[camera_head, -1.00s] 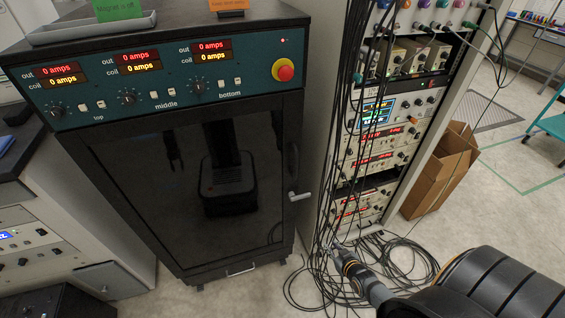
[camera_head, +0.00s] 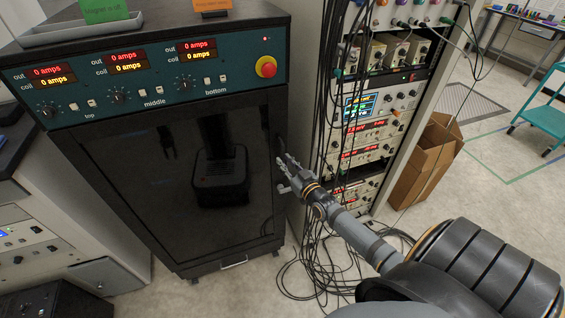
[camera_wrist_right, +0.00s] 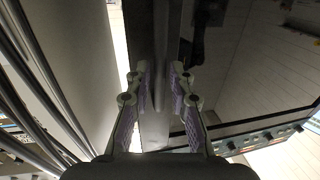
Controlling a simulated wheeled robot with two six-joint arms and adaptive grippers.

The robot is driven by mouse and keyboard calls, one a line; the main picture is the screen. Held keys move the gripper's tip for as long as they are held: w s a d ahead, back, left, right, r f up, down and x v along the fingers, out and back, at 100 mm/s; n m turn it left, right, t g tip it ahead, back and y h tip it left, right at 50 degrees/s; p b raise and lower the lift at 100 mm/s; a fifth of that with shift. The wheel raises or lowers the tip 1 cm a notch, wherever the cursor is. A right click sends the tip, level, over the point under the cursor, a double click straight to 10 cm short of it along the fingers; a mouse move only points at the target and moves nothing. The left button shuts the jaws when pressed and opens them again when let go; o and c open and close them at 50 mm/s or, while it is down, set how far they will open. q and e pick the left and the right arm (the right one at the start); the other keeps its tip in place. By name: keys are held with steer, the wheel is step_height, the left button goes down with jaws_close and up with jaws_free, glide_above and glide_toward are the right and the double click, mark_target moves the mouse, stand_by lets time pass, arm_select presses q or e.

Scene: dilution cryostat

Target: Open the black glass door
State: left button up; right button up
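The black glass door (camera_head: 150,190) fills the front of the tall cabinet below its control panel. It is shut, and its glossy face mirrors dark shapes. My right gripper (camera_head: 285,168) comes in from the lower right and is at the door's right edge, around the height of the handle. The handle is hard to tell apart from the fingers there. In the right wrist view, my right gripper (camera_wrist_right: 160,78) has its two fingers apart, with the dark cabinet edge behind the gap and the glossy door (camera_wrist_right: 240,65) to the right. I cannot see my left gripper.
The control panel (camera_head: 130,85) with red and amber displays and a red knob sits above the door. Right of the cabinet stands an instrument rack (camera_head: 375,120) with hanging black cables. A cardboard box (camera_head: 425,165) is beyond it. Cables lie on the floor.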

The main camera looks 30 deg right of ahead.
steer(key=shift+w+b, duration=0.3)
steer(key=shift+w, duration=0.85)
steer(key=shift+c, duration=0.4)
jaws_close()
